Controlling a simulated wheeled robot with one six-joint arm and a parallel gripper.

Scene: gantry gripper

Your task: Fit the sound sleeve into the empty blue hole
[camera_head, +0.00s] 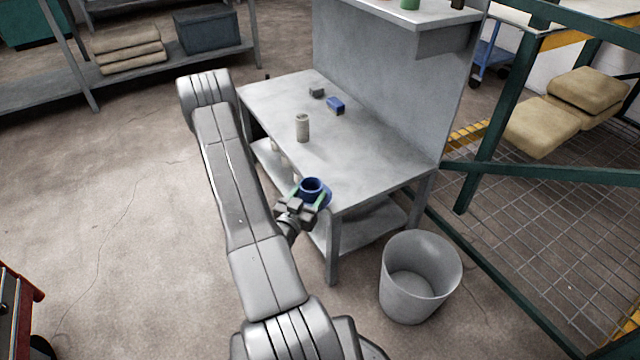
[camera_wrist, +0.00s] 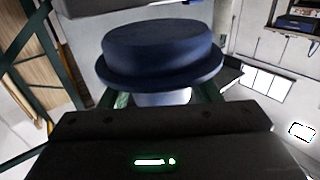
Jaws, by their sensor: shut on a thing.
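My gripper (camera_head: 310,196) is shut on a blue flanged sleeve (camera_head: 313,186) near the front corner of the grey workbench. The sleeve's open end faces up in the head view, with a dark bore. In the wrist view the sleeve (camera_wrist: 160,48) shows a wide flange and a smooth visible side, between the green-edged fingers (camera_wrist: 166,98). Its far side is hidden. A small blue block (camera_head: 336,105) lies towards the back of the bench; I cannot tell whether it has a hole. No empty blue hole can be made out.
The bench's right front part is clear. A tall back panel (camera_head: 390,80) rises behind. A grey bin (camera_head: 420,280) stands on the floor, beside a green-framed mesh fence (camera_head: 560,175).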

